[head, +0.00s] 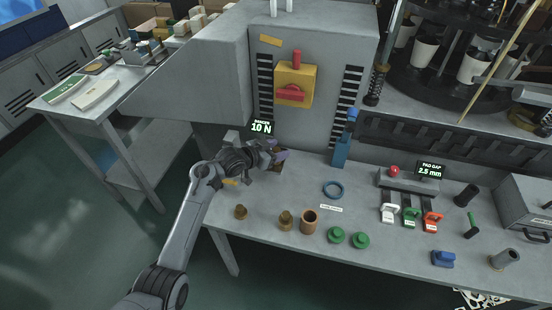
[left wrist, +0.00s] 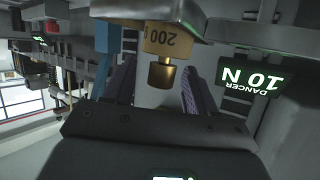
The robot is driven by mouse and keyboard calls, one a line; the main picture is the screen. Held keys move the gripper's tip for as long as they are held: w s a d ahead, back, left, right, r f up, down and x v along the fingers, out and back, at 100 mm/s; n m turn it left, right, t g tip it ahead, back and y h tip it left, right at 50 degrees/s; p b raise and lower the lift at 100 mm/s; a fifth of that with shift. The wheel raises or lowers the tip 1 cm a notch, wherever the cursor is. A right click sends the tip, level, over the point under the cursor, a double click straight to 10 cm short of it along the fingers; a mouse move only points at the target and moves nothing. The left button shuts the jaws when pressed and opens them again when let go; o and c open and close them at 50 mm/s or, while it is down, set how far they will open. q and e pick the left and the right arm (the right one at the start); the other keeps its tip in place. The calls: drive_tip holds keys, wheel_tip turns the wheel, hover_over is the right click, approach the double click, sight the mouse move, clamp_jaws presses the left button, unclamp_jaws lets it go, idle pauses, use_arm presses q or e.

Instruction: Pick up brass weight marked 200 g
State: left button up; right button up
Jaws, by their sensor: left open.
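The brass weight (left wrist: 165,40) marked 200 g shows upside down at the top middle of the left wrist view. Its narrower brass knob (left wrist: 161,73) points toward my left gripper. My left gripper (left wrist: 158,84) is open, with one finger on each side of the knob and a gap visible on both sides. In the head view my left gripper (head: 277,155) is at the back left of the bench, below the 10 N display (head: 261,127), and largely hides the weight there. My right gripper is not in view.
Two brass pieces (head: 240,211) (head: 286,220), a copper cup (head: 309,221) and two green pieces (head: 336,235) (head: 361,240) stand along the bench's front. A blue post (head: 341,150) rises right of my gripper.

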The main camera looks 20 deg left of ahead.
use_arm(q)
clamp_jaws()
idle(0.3)
